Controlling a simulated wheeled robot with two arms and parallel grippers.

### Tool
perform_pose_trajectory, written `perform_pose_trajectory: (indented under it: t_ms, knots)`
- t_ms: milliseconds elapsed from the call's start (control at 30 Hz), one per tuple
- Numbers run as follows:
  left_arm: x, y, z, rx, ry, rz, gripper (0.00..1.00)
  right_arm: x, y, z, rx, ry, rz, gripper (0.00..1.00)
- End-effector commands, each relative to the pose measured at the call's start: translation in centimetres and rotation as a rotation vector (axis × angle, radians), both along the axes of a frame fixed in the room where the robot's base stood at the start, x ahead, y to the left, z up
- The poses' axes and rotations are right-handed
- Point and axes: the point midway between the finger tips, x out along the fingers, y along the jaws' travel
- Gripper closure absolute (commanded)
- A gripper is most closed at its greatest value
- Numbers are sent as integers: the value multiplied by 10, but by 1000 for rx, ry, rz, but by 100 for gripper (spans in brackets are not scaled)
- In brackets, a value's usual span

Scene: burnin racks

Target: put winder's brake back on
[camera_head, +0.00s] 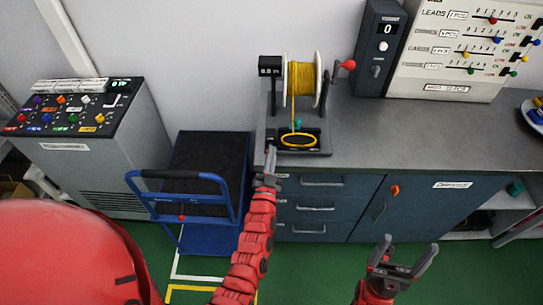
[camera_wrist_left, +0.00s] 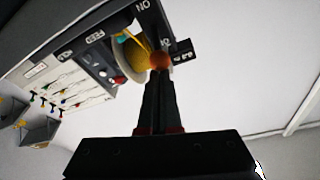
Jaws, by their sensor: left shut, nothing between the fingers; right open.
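The winder stands on the grey bench, its spool of yellow cord (camera_head: 301,80) between pale flanges and its base (camera_head: 322,140) below. A crank with a red knob (camera_head: 348,65) is on its right. In the left wrist view the spool (camera_wrist_left: 132,52) is tilted, and an orange ball knob (camera_wrist_left: 159,61) shows just beyond my fingertips; I cannot tell whether they touch it. "ON" is printed on a dark part beside it. My left gripper (camera_head: 271,155) is shut and empty at the base's front left corner, hiding part of it. My right gripper (camera_head: 408,250) is open and empty before the cabinet.
A grey counter box (camera_head: 384,45) and a slider panel (camera_head: 465,45) stand at the bench's back right. A blue cart (camera_head: 190,195) and a console with coloured knobs (camera_head: 75,115) are at left. The bench (camera_head: 425,135) is clear right of the winder.

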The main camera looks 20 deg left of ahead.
Motion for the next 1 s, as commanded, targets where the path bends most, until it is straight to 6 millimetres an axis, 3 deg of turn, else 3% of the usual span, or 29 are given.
perform_pose_trajectory:
  t_ms: [467, 667, 1000]
  knots:
    - [-3, -1, -15, 29, -96, -2, 100, 0, 0, -41, 0, 0, 0, 15]
    - [-5, -2, -31, 58, -193, -1, 100, 0, 0, -82, 0, 0, 0, 15]
    - [-7, -2, -56, 133, -453, 0, 100, 0, 0, -172, 0, 0, 0, 15]
